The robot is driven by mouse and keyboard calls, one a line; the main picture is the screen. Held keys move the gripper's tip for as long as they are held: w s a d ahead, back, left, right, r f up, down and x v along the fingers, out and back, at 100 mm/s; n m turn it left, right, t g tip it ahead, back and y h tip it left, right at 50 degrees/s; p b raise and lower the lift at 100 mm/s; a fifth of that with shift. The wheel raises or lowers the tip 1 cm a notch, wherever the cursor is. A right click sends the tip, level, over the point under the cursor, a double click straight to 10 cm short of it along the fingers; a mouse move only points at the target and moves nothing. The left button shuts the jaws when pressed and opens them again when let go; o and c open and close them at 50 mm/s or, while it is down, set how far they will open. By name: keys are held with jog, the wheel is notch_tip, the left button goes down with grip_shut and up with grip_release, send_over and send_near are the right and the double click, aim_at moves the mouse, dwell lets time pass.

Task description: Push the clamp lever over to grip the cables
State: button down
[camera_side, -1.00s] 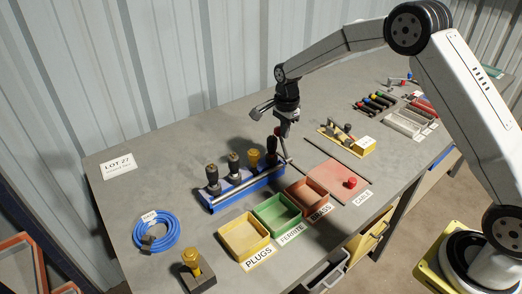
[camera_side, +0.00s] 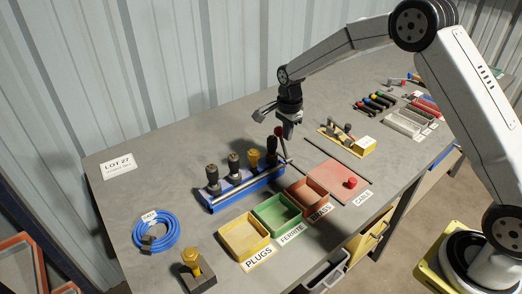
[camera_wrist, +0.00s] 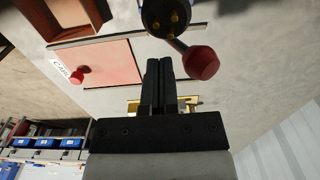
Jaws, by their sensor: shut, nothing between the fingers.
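The blue clamp rack (camera_side: 247,191) stands on the bench with several dark and yellow cable plugs upright in a row and a long metal bar along its front. The clamp lever's rod rises at the rack's right end, tipped with a dark red knob (camera_side: 278,131). In the wrist view, the red knob (camera_wrist: 203,62) is just right of the fingertips, with a dark plug end with brass pins (camera_wrist: 167,16) beyond. My gripper (camera_side: 288,134) is shut and empty, close beside the knob; it also shows in the wrist view (camera_wrist: 162,62). Whether it touches the knob is unclear.
Yellow (camera_side: 224,246), green (camera_side: 257,224) and brown (camera_side: 293,197) trays stand in front of the rack. A red mat (camera_side: 335,178) with a red button lies to the right. A blue cable coil (camera_side: 137,238) lies at left. Bench behind the rack is clear.

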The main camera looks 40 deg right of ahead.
notch_tip(320, 180, up, 6)
dwell(0.8)
jog(key=shift+s, duration=0.1)
jog(key=s+a+f+n+t, duration=0.1)
jog(key=s+n, duration=0.8)
jog(key=s, duration=0.3)
jog(key=s+a+f+n+t, duration=0.1)
jog(key=s+n, duration=0.8)
jog(key=s, duration=0.3)
jog(key=shift+s+a+f+t, duration=0.2)
jog(key=shift+s+a+t, duration=0.1)
jog(key=shift+s+a, duration=0.1)
jog(key=shift+w, duration=0.1)
